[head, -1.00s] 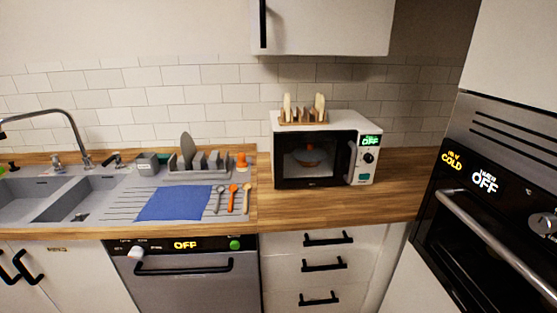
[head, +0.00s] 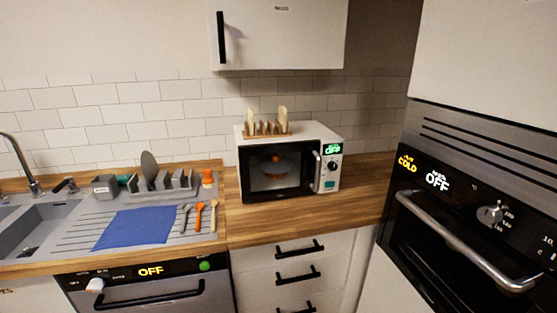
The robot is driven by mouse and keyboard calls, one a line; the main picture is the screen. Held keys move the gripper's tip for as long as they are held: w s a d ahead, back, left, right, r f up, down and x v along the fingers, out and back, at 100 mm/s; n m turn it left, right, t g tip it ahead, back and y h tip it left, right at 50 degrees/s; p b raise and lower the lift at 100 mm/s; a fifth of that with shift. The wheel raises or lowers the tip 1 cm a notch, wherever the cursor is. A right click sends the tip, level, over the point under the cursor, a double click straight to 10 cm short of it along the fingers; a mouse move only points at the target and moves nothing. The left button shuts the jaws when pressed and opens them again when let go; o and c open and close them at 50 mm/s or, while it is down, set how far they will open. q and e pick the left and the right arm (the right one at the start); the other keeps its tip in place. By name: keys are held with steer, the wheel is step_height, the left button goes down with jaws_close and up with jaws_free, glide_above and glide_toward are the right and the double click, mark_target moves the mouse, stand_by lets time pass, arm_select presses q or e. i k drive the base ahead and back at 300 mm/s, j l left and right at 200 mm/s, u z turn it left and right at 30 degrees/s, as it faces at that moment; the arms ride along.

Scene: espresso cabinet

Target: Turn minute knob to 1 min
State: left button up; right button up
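A white microwave (head: 304,138) with a black door (head: 277,173) stands on the wooden counter, right of the sink. A small round dark knob (head: 332,166) sits on its right-hand panel, under a green-lit display (head: 332,149). The knob's markings and pointer are too small to read. A teal button (head: 329,184) is below the knob. The door looks shut, and an orange-topped item shows through its window. Neither of my grippers is in view, and nothing touches the microwave knob.
A rack with bread slices (head: 267,124) stands on the microwave. A wall cabinet (head: 283,35) hangs above. The oven (head: 465,215) at right has its own knob (head: 490,215) and a long handle. The counter (head: 300,222) before the microwave is clear.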

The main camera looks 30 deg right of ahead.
mark_target(332, 165)
steer(key=z, duration=1.3)
